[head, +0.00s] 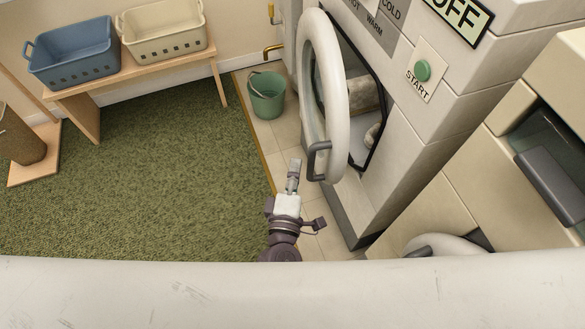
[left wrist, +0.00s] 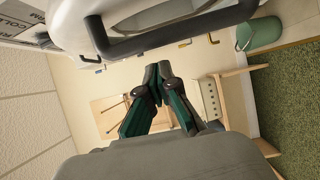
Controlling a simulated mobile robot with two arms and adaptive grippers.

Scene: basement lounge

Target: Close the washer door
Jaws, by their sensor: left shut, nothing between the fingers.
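The washer (head: 395,165) stands right of centre in the head view. Its round white door (head: 338,75) is swung open, out to the left of the dark-rimmed opening. A dark grey handle (head: 312,163) sits low on the door's edge. My left gripper (head: 294,163) is shut and empty, just left of the handle and apart from it in the picture. In the left wrist view, the shut fingers (left wrist: 157,72) point toward the door handle (left wrist: 165,35), which crosses above them. Contact cannot be told. My right gripper is not in view.
A green bucket (head: 266,98) stands on the tiles behind the door. A wooden bench (head: 95,90) with a blue basket (head: 72,58) and a cream basket (head: 165,45) is at the upper left. Green carpet (head: 150,170) is clear. Another machine (head: 540,110) stands at the right.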

